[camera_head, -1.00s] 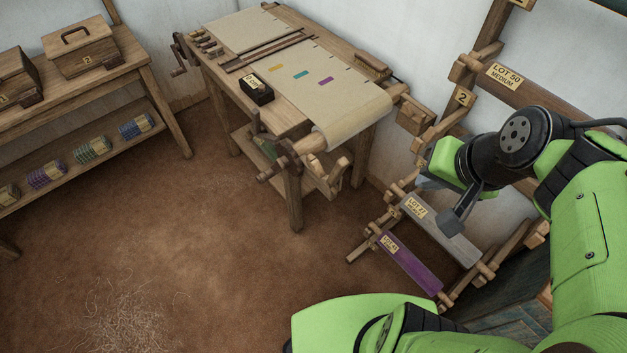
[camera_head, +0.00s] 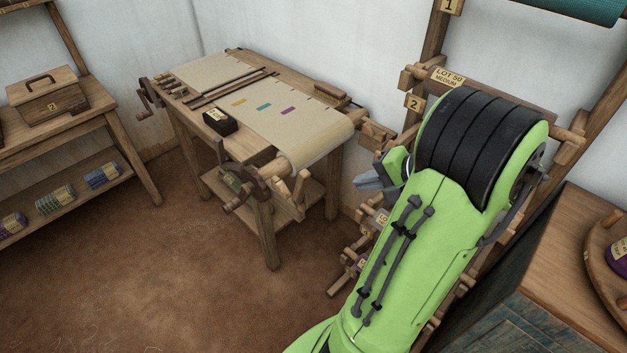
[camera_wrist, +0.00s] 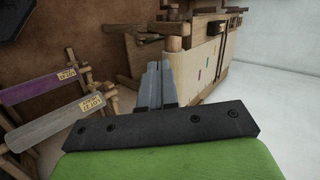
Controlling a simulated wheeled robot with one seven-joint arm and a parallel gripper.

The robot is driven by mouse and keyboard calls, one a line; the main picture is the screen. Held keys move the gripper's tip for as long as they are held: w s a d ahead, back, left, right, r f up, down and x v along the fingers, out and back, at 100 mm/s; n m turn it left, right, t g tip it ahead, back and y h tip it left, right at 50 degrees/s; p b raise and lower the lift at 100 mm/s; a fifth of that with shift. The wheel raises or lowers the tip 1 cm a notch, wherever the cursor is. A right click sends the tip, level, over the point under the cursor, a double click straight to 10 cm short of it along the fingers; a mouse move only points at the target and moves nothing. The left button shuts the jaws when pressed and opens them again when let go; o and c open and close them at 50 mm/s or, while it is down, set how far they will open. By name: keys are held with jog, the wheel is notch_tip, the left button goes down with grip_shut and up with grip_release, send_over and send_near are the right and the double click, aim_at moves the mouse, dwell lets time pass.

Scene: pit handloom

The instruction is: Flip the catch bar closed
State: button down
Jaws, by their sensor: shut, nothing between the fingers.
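The loom's cloth roller (camera_head: 285,165) is at the near end of the loom table, with a spoked wooden wheel (camera_head: 237,187) on its left end and an upright wooden piece (camera_head: 298,190) beside it. I cannot tell for sure which part is the catch bar. My gripper (camera_head: 366,182) is right of the roller in the head view, mostly hidden behind my arm. In the wrist view my gripper (camera_wrist: 154,72) is shut and empty, pointing toward the loom's near end. Cloth (camera_wrist: 205,65) and wooden roller parts (camera_wrist: 177,32) show just beyond its tips, partly hidden by the fingers.
A rack with labelled rolls, one purple (camera_wrist: 40,86) and one grey (camera_wrist: 70,122), stands left in the wrist view. A black box (camera_head: 220,121) sits on the loom. A cabinet (camera_head: 560,240) is at the right. The brown floor (camera_head: 180,270) left of the loom is clear.

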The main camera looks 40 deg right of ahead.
jog(key=b, duration=0.3)
send_near(306, 184)
notch_tip(306, 184, down, 3)
jog(key=w, duration=0.3)
jog(key=shift+a+r, duration=0.1)
jog(key=shift+a, duration=0.25)
jog(key=shift+w, duration=0.4)
jog(key=shift+r, duration=0.1)
